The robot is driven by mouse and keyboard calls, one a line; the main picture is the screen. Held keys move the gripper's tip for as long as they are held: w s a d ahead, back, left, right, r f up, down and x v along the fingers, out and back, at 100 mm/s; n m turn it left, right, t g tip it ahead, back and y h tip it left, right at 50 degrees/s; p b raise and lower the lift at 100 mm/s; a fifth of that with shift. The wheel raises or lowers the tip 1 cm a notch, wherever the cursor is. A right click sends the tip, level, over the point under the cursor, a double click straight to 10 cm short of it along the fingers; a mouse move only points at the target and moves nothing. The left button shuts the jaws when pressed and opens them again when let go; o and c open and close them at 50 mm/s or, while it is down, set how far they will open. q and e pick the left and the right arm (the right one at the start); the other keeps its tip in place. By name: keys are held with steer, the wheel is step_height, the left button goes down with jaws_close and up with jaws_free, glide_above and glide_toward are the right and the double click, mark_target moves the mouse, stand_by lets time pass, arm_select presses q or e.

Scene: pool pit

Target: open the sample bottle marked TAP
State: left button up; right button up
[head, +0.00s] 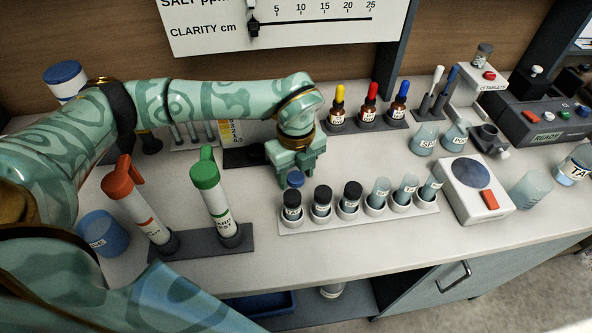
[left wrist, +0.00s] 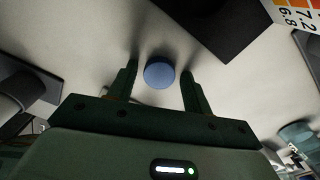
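A clear jar (head: 574,166) with blue contents and a label reading "TA" stands at the right edge of the counter, cut off by the frame. I cannot make out a lid on it. My left gripper (head: 294,173) points down behind the vial rack. A round blue cap (head: 295,180) is between its fingertips, and it also shows in the left wrist view (left wrist: 159,73). There the fingers stand apart with a gap on each side of the cap. The cap seems to lie on the counter. My right gripper is not in view.
A white rack (head: 331,220) of several vials and beakers stands just in front of the gripper. Dropper bottles (head: 368,109) stand behind it. A scale (head: 473,188) and an empty beaker (head: 531,188) are at right. Two capped tubes (head: 213,200) stand at left.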

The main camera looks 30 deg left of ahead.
mark_target(296, 177)
arm_select(q)
steer(key=shift+r, duration=0.4)
step_height(296, 177, up, 12)
steer(key=p, duration=0.2)
steer(key=shift+f+p, duration=0.25)
steer(key=shift+p, duration=0.05)
